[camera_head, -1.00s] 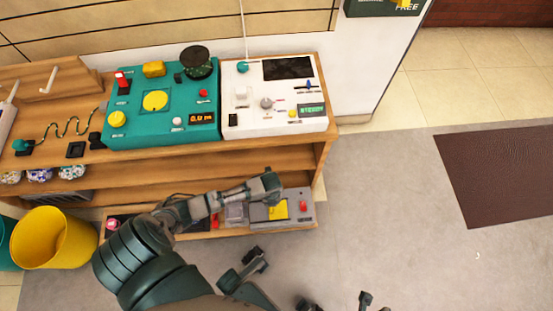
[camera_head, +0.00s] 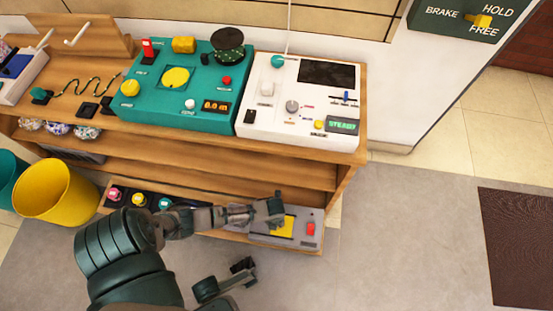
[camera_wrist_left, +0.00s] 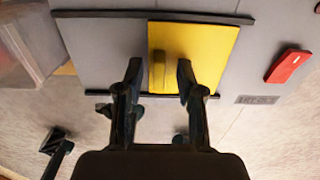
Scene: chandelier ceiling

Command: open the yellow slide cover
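The yellow slide cover (camera_wrist_left: 212,55) sits between two dark rails on a grey panel in the left wrist view, with a bare grey plate (camera_wrist_left: 100,50) to its left. A raised yellow handle (camera_wrist_left: 160,70) stands on the cover. My left gripper (camera_wrist_left: 159,78) is open, with one finger on each side of the handle and visible gaps to it. In the head view the left gripper (camera_head: 272,208) is over the panel on the lower shelf and hides part of the yellow cover (camera_head: 288,226).
A red switch (camera_wrist_left: 288,66) is right of the cover. Several coloured buttons (camera_head: 138,199) are left on the lower shelf. A teal panel (camera_head: 150,105) and a white panel (camera_head: 260,125) stand on top.

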